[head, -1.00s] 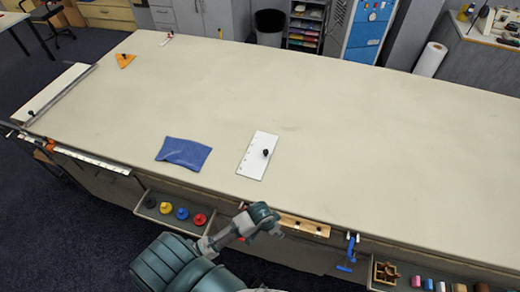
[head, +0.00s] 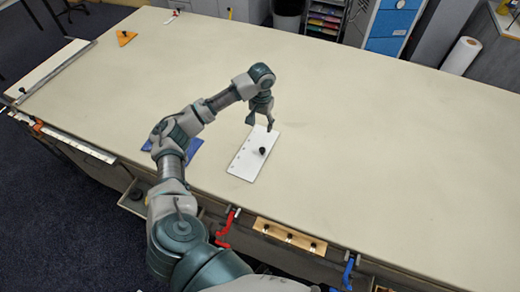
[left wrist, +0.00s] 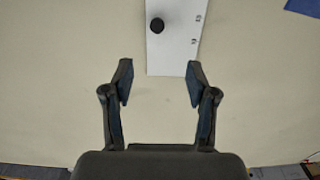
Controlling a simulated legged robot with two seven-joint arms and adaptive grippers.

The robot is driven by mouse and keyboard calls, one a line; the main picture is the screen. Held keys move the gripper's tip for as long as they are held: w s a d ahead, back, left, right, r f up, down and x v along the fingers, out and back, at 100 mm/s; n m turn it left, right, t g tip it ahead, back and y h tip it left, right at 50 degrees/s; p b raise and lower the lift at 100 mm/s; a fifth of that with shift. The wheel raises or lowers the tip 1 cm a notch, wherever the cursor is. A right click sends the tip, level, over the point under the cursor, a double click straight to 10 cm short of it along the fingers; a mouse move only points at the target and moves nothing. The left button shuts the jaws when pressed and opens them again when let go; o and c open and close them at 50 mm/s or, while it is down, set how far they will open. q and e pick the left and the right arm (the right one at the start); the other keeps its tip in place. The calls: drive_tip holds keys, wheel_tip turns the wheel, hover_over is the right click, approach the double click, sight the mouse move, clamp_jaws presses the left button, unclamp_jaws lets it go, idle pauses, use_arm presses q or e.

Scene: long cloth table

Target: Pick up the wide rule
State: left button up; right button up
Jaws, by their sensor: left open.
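The wide rule (head: 241,165) is a flat white plate with a black knob. It lies on the cloth table near the front edge. In the left wrist view the rule (left wrist: 178,45) comes in from the top, with its knob and printed marks visible. My left gripper (head: 260,124) is above the table at the far end of the rule, pointing down. In the left wrist view the gripper (left wrist: 159,78) is open and empty, and the rule's near end reaches roughly between its fingertips. My right gripper is not in view.
A blue cloth (head: 194,146) lies left of the rule, partly hidden by my left arm. A red clamp (head: 226,228) and a blue clamp (head: 348,271) are on the front edge, with a wooden strip (head: 290,235) between them. The table's right side is clear.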

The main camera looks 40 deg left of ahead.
sight(262, 149)
use_arm(q)
wheel_tip(262, 149, down, 12)
drive_tip(key=shift+s+f, duration=0.15)
drive_tip(key=shift+f, duration=0.05)
drive_tip(key=f, duration=0.4)
drive_tip(key=shift+w+d+f, duration=0.2)
drive_tip(key=shift+w+f, duration=0.05)
drive_tip(key=shift+w, duration=0.05)
clamp_jaws()
